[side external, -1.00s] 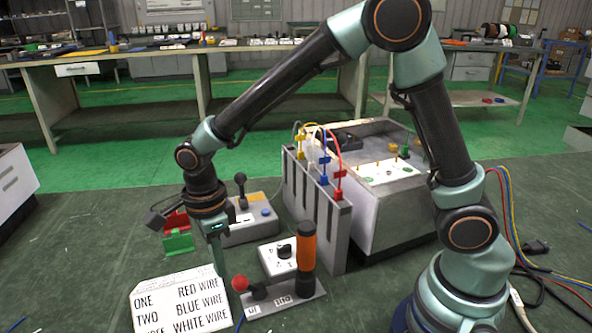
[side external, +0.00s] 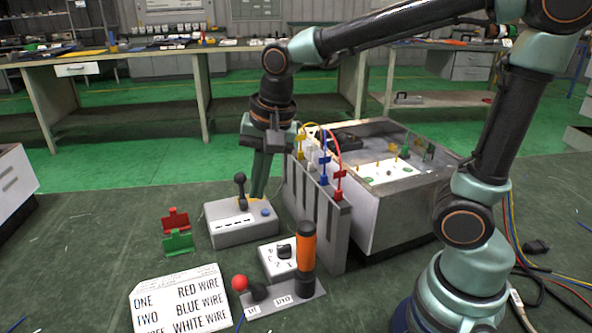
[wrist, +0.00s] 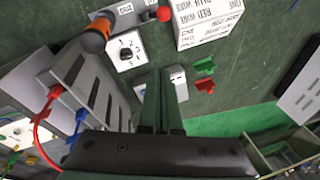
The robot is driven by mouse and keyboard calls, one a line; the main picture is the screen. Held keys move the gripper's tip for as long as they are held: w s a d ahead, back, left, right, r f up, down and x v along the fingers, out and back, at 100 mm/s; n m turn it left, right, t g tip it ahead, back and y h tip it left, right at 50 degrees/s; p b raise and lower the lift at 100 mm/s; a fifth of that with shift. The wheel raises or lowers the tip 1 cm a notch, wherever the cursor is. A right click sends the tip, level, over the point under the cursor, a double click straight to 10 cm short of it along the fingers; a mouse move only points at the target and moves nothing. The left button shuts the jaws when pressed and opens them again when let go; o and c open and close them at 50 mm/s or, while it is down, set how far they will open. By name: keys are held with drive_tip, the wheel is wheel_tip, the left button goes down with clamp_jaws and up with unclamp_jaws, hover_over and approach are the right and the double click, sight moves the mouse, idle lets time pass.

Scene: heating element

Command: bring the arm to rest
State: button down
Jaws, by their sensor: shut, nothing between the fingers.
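My gripper (side external: 260,176) hangs pointing down behind the grey joystick box (side external: 240,224), above the floor and left of the slotted grey rack. Its green fingers are together with nothing between them. In the wrist view my gripper (wrist: 161,100) shows closed fingers that hide part of the joystick box (wrist: 178,80). I cannot tell how far the fingertips are from the box.
The slotted rack (side external: 316,212) holds coloured wires beside a large open box (side external: 400,215). In front are a dial box (side external: 279,262), an orange-handled lever (side external: 306,262), a red-knobbed lever (side external: 240,283), a sign (side external: 180,300) and red and green clips (side external: 178,241).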

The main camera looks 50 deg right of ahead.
drive_tip(key=s+d+r+n+t, duration=0.2)
drive_tip(key=s+d+n, duration=0.4)
drive_tip(key=n, duration=0.4)
drive_tip(key=shift+d+t+h, duration=0.3)
drive_tip(key=shift+d+t, duration=0.1)
drive_tip(key=shift+d, duration=0.25)
drive_tip(key=shift+r, duration=0.1)
